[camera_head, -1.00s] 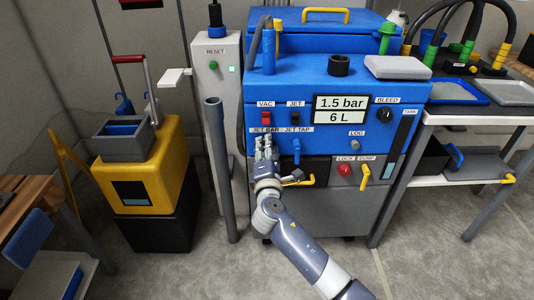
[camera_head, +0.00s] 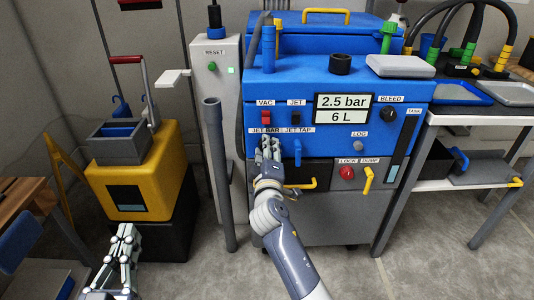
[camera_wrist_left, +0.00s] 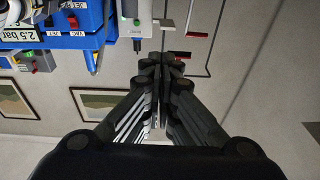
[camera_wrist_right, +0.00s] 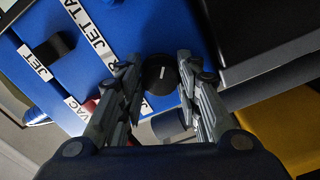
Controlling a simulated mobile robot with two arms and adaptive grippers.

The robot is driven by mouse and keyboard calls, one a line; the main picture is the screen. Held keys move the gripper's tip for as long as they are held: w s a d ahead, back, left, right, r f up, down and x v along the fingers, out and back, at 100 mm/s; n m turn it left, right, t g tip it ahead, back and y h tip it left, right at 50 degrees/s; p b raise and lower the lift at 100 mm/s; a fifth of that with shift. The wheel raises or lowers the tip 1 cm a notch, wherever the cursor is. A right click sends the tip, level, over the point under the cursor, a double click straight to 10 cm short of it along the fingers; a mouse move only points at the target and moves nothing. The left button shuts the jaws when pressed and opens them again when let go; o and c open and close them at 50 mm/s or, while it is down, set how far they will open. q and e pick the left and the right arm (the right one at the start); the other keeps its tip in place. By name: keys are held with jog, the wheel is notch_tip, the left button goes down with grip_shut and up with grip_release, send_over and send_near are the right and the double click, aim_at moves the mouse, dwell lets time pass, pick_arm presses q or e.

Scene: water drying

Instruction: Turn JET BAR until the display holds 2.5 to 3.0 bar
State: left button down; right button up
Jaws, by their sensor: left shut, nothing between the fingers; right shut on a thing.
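The display (camera_head: 342,108) on the blue machine reads 2.5 bar and 6 L. The JET BAR label (camera_head: 264,131) is on the front panel below the VAC and JET switches. My right gripper (camera_head: 269,143) covers the control under that label in the head view. In the right wrist view a round black knob (camera_wrist_right: 160,76) with a pale mark sits between the fingers, and the gripper is shut on it. My left gripper (camera_head: 126,232) is shut and empty at the lower left, well away from the panel; its closed fingers show in the left wrist view (camera_wrist_left: 160,62).
The blue JET TAP handle (camera_head: 298,152) is close to the right of my right gripper. A yellow handle (camera_head: 301,185), red LOCK knob (camera_head: 347,172) and yellow DUMP handle (camera_head: 367,180) are lower. A grey upright pipe (camera_head: 220,172) and yellow box (camera_head: 145,175) stand left.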

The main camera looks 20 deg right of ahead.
pick_arm(q)
jog(key=shift+s+d+r+t, duration=0.1)
jog(key=shift+r+t, duration=0.4)
jog(key=shift+r, duration=0.3)
pick_arm(e)
jog(key=shift+m, duration=0.4)
jog(key=o, duration=1)
jog(key=shift+o, duration=0.2)
jog(key=shift+s, duration=0.1)
jog(key=v, duration=1.2)
